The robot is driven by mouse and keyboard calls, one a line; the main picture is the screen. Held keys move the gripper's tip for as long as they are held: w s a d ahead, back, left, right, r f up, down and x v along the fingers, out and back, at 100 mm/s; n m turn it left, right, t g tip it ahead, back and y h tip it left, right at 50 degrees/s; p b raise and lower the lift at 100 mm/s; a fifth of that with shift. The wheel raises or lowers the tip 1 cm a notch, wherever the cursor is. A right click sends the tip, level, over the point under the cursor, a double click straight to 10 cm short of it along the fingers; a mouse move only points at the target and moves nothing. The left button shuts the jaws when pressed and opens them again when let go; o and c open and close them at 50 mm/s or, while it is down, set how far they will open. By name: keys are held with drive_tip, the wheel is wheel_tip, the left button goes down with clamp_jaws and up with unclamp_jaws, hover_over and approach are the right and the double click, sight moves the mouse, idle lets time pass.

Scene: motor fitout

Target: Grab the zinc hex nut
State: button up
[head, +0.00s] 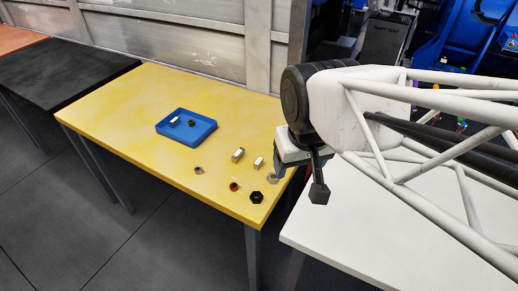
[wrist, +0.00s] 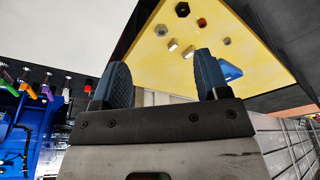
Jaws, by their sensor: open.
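A light grey hex nut (head: 271,177), which looks like the zinc one, lies on the yellow table near its right edge. It also shows in the wrist view (wrist: 161,30), beyond the fingertips. In the head view only one finger shows clearly.
Near the nut lie a black hex nut (head: 256,197), a red part (head: 234,186), two silver blocks (head: 238,155) and a smaller grey-brown nut (head: 198,170). A blue tray (head: 201,137) holds small parts. A white table (head: 350,235) stands at the right.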

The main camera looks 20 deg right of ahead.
drive_tip(key=m+g, duration=0.3)
drive_tip(key=m, duration=1.1)
approach(273, 179)
drive_tip(key=shift+d+f, duration=0.3)
drive_tip(key=shift+d, duration=0.45)
drive_tip(key=shift+w+d+f+m, duration=0.1)
drive_tip(key=shift+w+f+m, duration=0.15)
drive_tip(key=shift+f+m, duration=0.2)
drive_tip(key=shift+f, duration=1.25)
drive_tip(key=shift+f, duration=0.15)
